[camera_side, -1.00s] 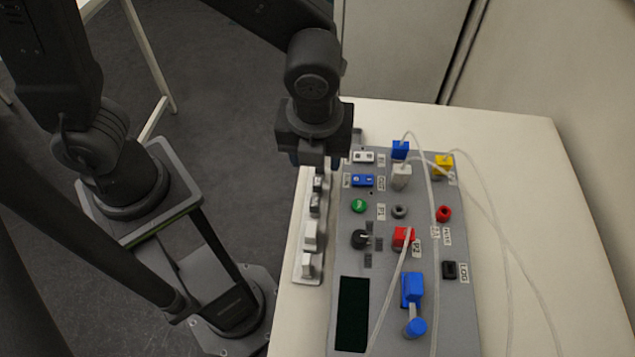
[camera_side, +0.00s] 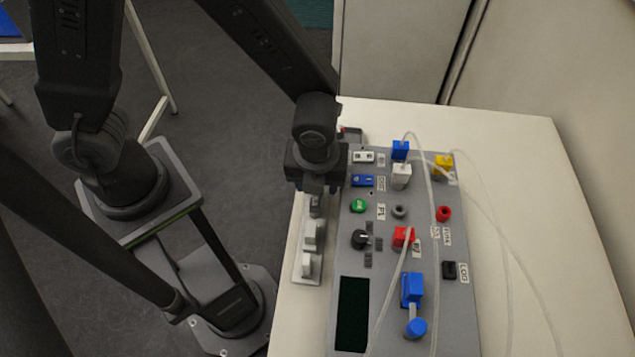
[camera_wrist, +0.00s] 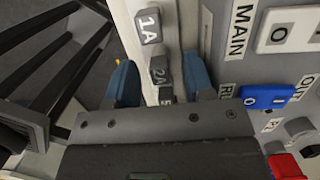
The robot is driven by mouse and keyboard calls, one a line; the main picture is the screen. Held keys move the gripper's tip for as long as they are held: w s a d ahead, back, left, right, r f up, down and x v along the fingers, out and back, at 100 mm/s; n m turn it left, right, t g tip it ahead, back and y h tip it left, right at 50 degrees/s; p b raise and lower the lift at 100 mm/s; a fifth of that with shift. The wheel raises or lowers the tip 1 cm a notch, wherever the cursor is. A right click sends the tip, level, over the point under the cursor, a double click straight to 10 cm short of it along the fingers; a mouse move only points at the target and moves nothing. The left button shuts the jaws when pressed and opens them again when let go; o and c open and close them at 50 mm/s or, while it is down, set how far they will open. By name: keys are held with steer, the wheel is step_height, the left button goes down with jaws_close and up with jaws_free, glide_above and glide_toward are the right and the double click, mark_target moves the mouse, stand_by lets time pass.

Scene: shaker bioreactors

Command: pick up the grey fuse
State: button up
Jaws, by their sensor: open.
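A row of block-shaped fuses stands on a pale strip (camera_side: 299,278) along the panel's left edge. In the wrist view, a grey fuse labelled 1A (camera_wrist: 149,26) and a grey fuse labelled 2A (camera_wrist: 159,70) show; a third, marked 5 (camera_wrist: 165,95), is partly hidden by my gripper. I cannot tell which grey one the task means. My gripper (camera_wrist: 161,80) is open, its blue fingers on either side of the row around the 2A and 5 fuses, with nothing visibly held. In the side view my gripper (camera_side: 318,188) hides the strip's far end; paler fuses (camera_side: 309,236) stand nearer.
The grey control panel (camera_side: 455,310) lies right of the strip, with a blue rocker switch (camera_side: 362,181), a green button (camera_side: 359,205), a black knob (camera_side: 359,239) and a red connector (camera_side: 402,237). Clear tubes loop over it.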

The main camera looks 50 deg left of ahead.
steer(key=shift+c, duration=0.3)
jaws_close()
steer(key=shift+r, duration=0.1)
